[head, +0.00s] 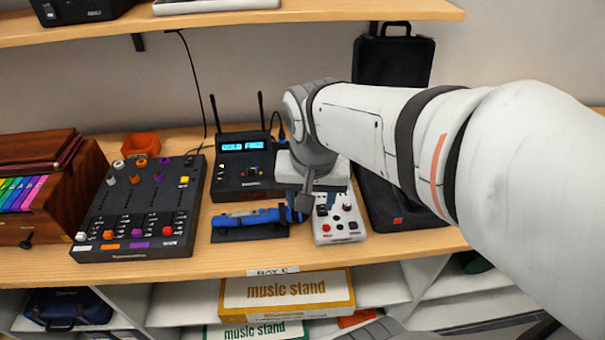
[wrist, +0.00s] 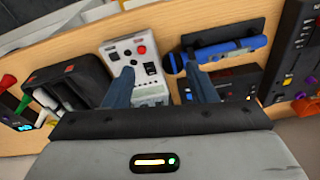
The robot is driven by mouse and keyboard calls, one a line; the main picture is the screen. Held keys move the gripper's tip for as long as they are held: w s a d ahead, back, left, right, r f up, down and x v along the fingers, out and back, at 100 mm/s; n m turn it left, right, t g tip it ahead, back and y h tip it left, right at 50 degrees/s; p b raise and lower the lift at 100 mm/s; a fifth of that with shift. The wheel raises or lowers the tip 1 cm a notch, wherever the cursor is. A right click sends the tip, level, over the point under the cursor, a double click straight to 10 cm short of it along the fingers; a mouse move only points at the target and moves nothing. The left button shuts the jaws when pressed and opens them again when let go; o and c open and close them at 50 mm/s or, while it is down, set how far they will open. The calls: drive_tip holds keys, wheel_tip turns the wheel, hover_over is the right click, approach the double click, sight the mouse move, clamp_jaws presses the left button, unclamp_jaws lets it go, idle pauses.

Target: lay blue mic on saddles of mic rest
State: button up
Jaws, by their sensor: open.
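The blue mic (head: 255,217) lies lengthwise along the black mic rest (head: 240,235) near the front of the shelf. In the wrist view the mic (wrist: 230,48) also lies along the rest (wrist: 205,38), with its round dark-blue head past one end. The saddles are too small or covered to make out, so I cannot tell how the mic seats on them. My gripper (head: 304,198) is just right of the mic's head end. In the wrist view its two fingers (wrist: 158,78) are apart, with nothing held; one fingertip is close to the mic's head.
A white control box (head: 338,222) stands right of the rest, under my gripper. A black receiver (head: 240,170) with antennas is behind, a black mixer (head: 140,210) to the left, and a black case (head: 390,200) to the right. The shelf's front edge is close to the rest.

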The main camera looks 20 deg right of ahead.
drive_tip(key=s+n, duration=0.2)
drive_tip(key=s+f+n+t, duration=0.1)
drive_tip(key=n, duration=0.1)
drive_tip(key=shift+s+d, duration=0.1)
drive_tip(key=shift+d, duration=0.3)
drive_tip(key=shift+r, duration=0.1)
idle(0.8)
